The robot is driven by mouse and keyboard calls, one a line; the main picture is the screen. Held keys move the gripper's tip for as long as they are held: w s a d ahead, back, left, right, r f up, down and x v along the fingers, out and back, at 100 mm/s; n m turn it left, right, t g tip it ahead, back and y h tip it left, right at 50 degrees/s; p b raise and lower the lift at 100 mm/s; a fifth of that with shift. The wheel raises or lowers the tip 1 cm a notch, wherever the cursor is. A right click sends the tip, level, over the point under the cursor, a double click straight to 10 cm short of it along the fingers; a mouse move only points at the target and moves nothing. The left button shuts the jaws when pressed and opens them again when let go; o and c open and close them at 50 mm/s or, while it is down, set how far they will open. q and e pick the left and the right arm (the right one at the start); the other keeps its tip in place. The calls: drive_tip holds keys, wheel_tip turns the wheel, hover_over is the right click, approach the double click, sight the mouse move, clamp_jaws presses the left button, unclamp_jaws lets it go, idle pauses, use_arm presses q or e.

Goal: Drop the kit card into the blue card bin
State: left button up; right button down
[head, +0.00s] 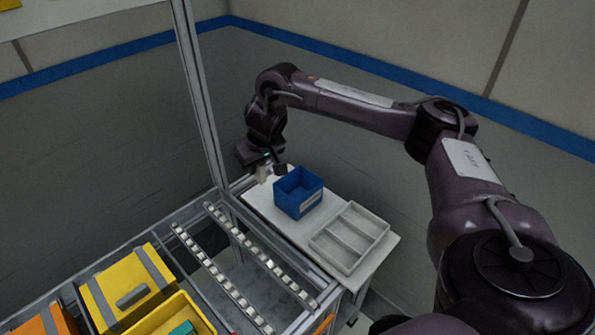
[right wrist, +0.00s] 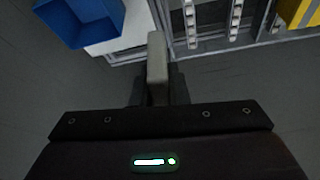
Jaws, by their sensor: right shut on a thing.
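The blue card bin (head: 288,200) stands open-topped on a white side table, with a pale label on its front. It also shows at the upper left of the right wrist view (right wrist: 72,32). My right gripper (head: 269,172) is just left of the bin and close to its rim in the head view. It is shut on a pale, narrow thing, seen nearly edge-on in the right wrist view, which I take to be the kit card (right wrist: 157,62). The card is beside the bin, not over its opening. The bin's floor is mostly hidden. My left gripper is out of view.
A grey divided tray (head: 349,238) sits right of the bin on the white table (head: 381,256). Roller rails (head: 225,268) run at the left. A yellow box (head: 128,290) and an orange one (head: 45,321) stand at the lower left. A metal post (head: 201,95) rises left of my gripper.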

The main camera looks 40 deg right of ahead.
drive_tip(key=d+f+m+p, duration=0.1)
drive_tip(key=d+f, duration=0.3)
drive_tip(key=d, duration=1.2)
wheel_tip(320, 180, down, 6)
drive_tip(key=b, duration=0.7)
drive_tip(key=shift+d, duration=0.1)
drive_tip(key=shift+s, duration=0.1)
drive_tip(key=c, duration=1.3)
unclamp_jaws()
drive_tip(key=shift+c, duration=0.2)
drive_tip(key=b+v, duration=0.1)
drive_tip(key=v, duration=0.7)
drive_tip(key=shift+f, duration=0.1)
